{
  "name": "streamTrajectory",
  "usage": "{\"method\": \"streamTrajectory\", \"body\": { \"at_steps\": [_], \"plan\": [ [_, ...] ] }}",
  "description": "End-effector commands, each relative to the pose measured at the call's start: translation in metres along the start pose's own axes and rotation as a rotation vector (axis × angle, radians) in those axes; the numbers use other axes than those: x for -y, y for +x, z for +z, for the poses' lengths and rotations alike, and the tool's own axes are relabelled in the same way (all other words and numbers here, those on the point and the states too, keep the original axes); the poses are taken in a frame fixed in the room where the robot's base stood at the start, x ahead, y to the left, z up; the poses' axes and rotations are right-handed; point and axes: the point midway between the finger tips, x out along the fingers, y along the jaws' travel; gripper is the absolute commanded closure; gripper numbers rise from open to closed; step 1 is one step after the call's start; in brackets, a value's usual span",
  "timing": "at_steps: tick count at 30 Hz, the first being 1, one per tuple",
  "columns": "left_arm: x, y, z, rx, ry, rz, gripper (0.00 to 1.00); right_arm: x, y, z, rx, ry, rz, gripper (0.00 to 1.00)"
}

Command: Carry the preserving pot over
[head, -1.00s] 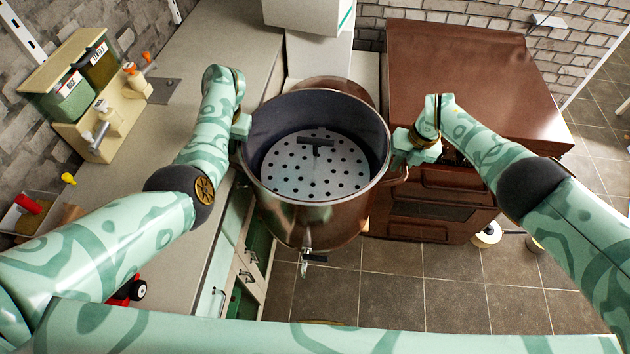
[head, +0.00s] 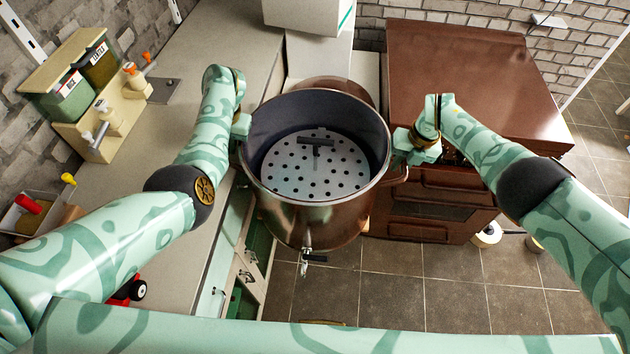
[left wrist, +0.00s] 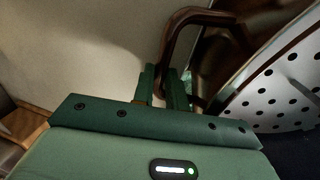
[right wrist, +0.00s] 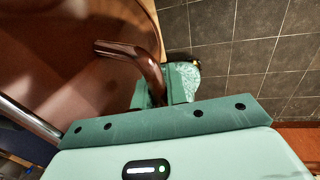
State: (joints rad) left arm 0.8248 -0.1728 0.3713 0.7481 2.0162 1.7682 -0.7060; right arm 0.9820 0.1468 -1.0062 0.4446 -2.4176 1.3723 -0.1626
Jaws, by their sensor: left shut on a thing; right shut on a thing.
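The preserving pot (head: 310,218) is a large round brown pot held between my two arms in the head view. Inside it lies a pale perforated plate (head: 290,172) with a dark T-shaped grip, and a tap (head: 309,252) sits low on its near side. My left gripper (head: 240,127) is at the pot's left side; the left wrist view shows its fingers (left wrist: 172,88) shut on a brown loop handle (left wrist: 180,42). My right gripper (head: 402,155) is at the right side, and the right wrist view shows its fingers (right wrist: 165,88) shut on the other handle (right wrist: 135,52).
A grey counter (head: 200,60) runs along the left with a condiment dispenser (head: 85,95) and a small tray (head: 38,215) on it. A brown cabinet (head: 460,75) stands to the right. A white box (head: 307,15) is at the back. Tiled floor (head: 390,300) is open in front.

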Motion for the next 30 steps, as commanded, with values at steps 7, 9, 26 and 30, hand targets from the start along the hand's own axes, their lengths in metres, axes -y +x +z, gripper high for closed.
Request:
{"method": "streamTrajectory", "body": {
  "at_steps": [7, 9, 26, 30],
  "plan": [
    [0.000, 0.000, 0.000, -0.001, 0.000, 0.000, 1.00, 0.000, -0.001, 0.001, 0.001, 0.001, 0.000, 1.00],
    [0.000, 0.000, 0.000, -0.001, 0.000, 0.000, 1.00, 0.000, -0.001, 0.001, 0.001, 0.000, 0.000, 1.00],
    [-0.007, -0.030, 0.002, 0.010, -0.002, 0.003, 1.00, -0.007, -0.030, 0.003, 0.010, -0.002, 0.003, 1.00],
    [-0.010, -0.044, 0.002, 0.013, -0.002, 0.003, 1.00, -0.010, -0.045, 0.003, 0.013, -0.002, 0.003, 1.00]
  ]
}}
